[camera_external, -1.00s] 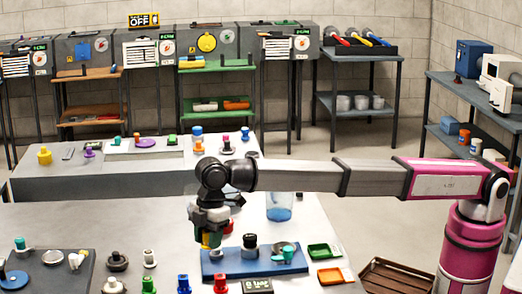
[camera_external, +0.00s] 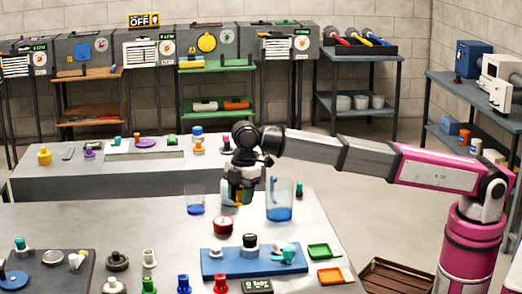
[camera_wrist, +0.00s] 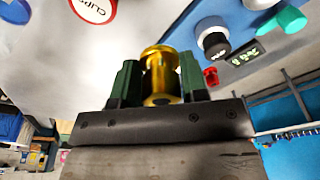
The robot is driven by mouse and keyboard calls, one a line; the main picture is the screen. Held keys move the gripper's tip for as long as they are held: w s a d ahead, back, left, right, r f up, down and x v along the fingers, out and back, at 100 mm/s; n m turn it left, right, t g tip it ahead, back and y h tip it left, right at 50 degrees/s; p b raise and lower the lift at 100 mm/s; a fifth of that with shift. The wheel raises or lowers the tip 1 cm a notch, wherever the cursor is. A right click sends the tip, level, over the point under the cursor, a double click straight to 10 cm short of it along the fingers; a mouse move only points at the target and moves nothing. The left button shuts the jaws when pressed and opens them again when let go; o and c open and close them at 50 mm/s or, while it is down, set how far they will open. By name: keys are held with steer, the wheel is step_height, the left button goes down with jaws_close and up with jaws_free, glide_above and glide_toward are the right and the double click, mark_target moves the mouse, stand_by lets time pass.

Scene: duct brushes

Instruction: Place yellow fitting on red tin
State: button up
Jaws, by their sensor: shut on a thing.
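My gripper (camera_external: 240,192) is shut on the yellow fitting (camera_wrist: 159,72), which stands upright between the dark green fingers in the wrist view. In the external view only a little yellow (camera_external: 239,198) shows between the fingers. The red tin (camera_external: 222,225) stands on the near table, below and slightly left of my gripper. Its round white top with a red rim, lettered "CLIPS", is partly cut off at the top left of the wrist view (camera_wrist: 93,8). The fitting is held in the air, apart from the tin.
Beakers with blue liquid stand left (camera_external: 196,207) and right (camera_external: 280,205) of my gripper. A blue tray (camera_external: 222,266) holding a black-topped knob and a teal piece lies in front of the tin. Green (camera_external: 322,251) and orange (camera_external: 331,276) trays lie to the right. Several small fittings line the front.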

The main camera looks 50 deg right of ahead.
glide_above(222, 221)
steer(key=f, duration=0.5)
steer(key=shift+d+f, duration=0.25)
steer(key=shift+d, duration=0.05)
steer(key=shift+f, duration=2)
steer(key=shift+f, duration=0.1)
steer(key=o, duration=1)
steer(key=shift+c, duration=0.2)
step_height(222, 221, up, 12)
steer(key=d, duration=0.2)
steer(key=shift+w, duration=0.15)
